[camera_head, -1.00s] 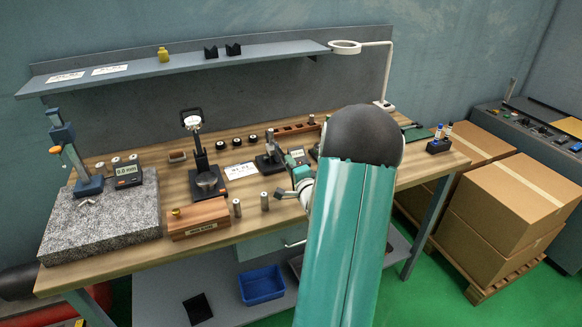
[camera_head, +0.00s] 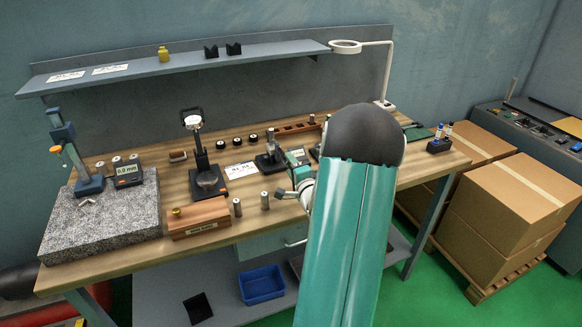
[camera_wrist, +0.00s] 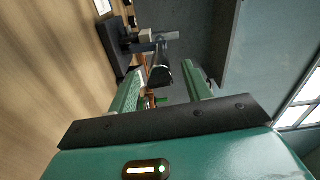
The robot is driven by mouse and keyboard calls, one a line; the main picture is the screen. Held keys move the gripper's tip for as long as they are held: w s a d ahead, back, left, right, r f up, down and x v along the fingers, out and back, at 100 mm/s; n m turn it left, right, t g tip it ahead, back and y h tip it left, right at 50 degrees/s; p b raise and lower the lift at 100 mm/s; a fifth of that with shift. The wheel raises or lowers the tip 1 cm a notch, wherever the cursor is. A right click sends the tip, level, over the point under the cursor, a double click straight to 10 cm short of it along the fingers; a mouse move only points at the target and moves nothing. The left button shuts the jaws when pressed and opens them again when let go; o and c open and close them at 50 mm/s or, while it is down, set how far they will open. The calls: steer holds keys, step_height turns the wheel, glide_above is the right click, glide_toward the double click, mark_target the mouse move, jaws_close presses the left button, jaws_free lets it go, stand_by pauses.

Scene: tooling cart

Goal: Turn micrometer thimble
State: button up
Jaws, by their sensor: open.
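The micrometer (camera_head: 270,160) stands in a small dark stand on the bench, at mid-picture in the head view. In the wrist view, which is turned sideways, its dark base, grey frame and black barrel-shaped thimble (camera_wrist: 160,75) show ahead of my gripper. My gripper (camera_wrist: 163,85) is open, with its two green fingers apart. The thimble appears between the finger lines, towards their far ends; I cannot tell whether it is inside the gap or touching. In the head view my gripper (camera_head: 293,160) is just right of the micrometer, partly hidden by my arm.
A white card (camera_head: 241,170) lies beside the micrometer. The shelf (camera_head: 180,65) overhangs the back of the bench.

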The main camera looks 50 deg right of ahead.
steer(key=v, duration=1.3)
steer(key=shift+s, duration=0.25)
steer(key=shift+w+a, duration=0.1)
steer(key=shift+a, duration=0.05)
